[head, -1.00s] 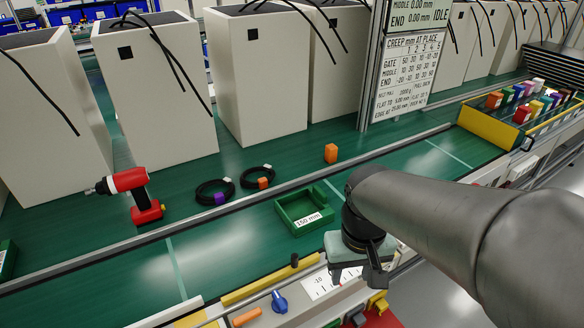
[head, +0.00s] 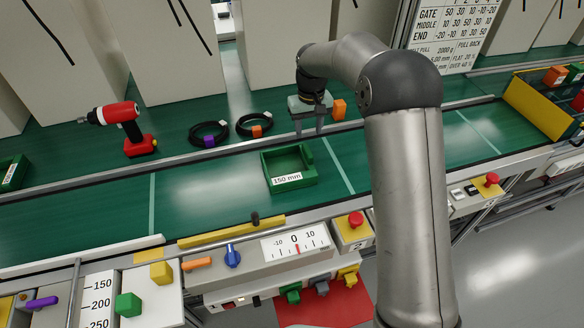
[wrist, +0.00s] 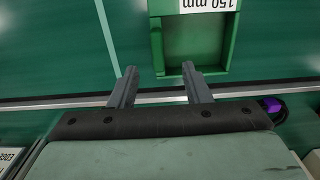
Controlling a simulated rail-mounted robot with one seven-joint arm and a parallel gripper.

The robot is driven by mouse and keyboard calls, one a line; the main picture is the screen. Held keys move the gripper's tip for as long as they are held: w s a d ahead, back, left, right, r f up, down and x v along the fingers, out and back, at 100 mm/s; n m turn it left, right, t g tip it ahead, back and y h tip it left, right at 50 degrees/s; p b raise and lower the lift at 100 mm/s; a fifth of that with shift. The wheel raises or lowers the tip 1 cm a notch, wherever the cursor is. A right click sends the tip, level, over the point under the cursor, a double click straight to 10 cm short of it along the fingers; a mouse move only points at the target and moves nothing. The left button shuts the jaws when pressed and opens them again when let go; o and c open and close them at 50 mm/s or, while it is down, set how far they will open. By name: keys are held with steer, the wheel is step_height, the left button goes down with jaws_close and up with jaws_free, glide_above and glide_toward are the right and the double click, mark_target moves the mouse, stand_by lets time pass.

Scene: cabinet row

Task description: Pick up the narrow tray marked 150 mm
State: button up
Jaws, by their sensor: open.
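The narrow green tray marked 150 mm (head: 268,172) lies on the near green belt in the head view, its white label on the near wall. In the wrist view the tray (wrist: 155,50) is at the top, right of centre, with its label upside down. My gripper (head: 309,130) is open and empty, above the rail behind the tray and apart from it. In the wrist view the two fingers of my gripper (wrist: 160,75) point toward the tray, with one finger overlapping its near wall in the picture and the other left of it.
Two black cable coils (head: 208,134) with purple and orange tags and a red drill (head: 127,128) lie on the far belt. An orange block (head: 339,109) stands close right of my gripper. A metal rail (head: 100,176) divides the belts. The near belt left of the tray is clear.

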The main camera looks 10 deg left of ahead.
mark_target(309, 153)
step_height(309, 153, down, 7)
steer(key=shift+d+p, duration=0.1)
steer(key=shift+p, duration=0.35)
steer(key=shift+d+f+p, duration=0.15)
steer(key=shift+f+p, duration=0.65)
steer(key=shift+f, duration=1.95)
steer(key=shift+c, duration=0.3)
jaws_close()
